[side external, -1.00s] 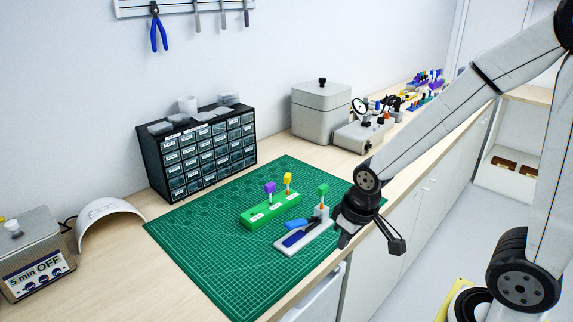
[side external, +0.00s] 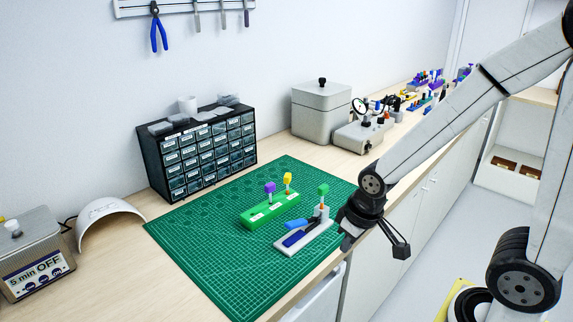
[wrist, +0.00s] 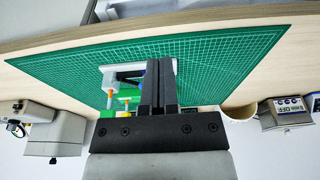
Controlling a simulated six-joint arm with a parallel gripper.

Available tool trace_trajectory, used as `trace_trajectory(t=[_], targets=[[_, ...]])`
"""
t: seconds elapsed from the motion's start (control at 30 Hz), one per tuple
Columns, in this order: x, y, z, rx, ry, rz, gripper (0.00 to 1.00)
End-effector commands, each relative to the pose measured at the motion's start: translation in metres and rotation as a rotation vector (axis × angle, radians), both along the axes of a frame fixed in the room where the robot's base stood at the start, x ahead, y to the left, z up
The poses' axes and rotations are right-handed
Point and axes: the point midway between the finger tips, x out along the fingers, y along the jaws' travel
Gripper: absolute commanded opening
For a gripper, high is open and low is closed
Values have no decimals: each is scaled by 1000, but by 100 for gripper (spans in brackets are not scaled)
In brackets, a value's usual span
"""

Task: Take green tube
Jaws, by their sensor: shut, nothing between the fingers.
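The green tube (side external: 323,190) has a green cap and an orange-brown lower part. It stands upright at the far end of a white holder (side external: 284,248) with blue parts, on the green cutting mat (side external: 215,265). My gripper (side external: 346,245) is shut and empty. It is beside the holder, to its right near the bench's front edge, apart from the tube.
A green rack (side external: 262,215) left of the holder carries a purple-capped piece (side external: 270,188) and a yellow-capped piece (side external: 288,179). A drawer cabinet (side external: 200,158) and a lidded grey box (side external: 321,112) stand behind. The left and front parts of the mat are clear.

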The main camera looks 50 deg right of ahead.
Motion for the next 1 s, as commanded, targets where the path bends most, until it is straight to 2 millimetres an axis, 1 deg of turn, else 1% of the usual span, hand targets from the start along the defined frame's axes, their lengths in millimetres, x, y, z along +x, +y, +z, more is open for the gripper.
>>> trace_trajectory(t=[0.27,0.37,0.4,0.43,0.57,0.67,0.87,1.0], targets=[[0,0,0,0,0,0,0],[1,0,0,1,0,-3,29],[1,0,1,2,0,-8,41],[3,-1,1,2,1,-14,50],[12,-4,5,13,8,-73,50],[25,-9,10,28,21,-162,50],[62,-28,28,68,55,-440,50],[90,-46,42,93,81,-670,50]])
